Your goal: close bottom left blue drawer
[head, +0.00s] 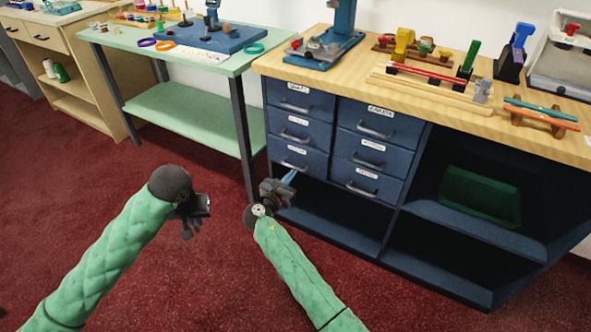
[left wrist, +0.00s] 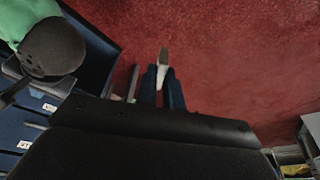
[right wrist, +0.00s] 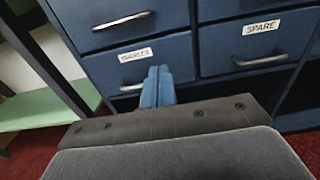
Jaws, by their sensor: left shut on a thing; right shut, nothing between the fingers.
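The bottom left blue drawer (head: 313,163) is the lowest of the left column in the blue cabinet, with a white label and a grey handle. It looks almost flush; I cannot tell whether a small gap remains. In the right wrist view its front (right wrist: 108,68) is partly covered by my fingers. My right gripper (head: 290,177) is shut and empty, its blue fingertips (right wrist: 158,78) just before the drawer near the handle's right end; contact is unclear. My left gripper (head: 187,232) is shut on a small white-and-brown thing (left wrist: 164,57), held over the carpet left of the cabinet.
Other blue drawers (head: 369,153) sit above and beside it and look shut. Open shelves lie below, with a green bin (head: 480,195) at the right. A green table (head: 180,118) stands left of the cabinet. The red carpet in front is clear.

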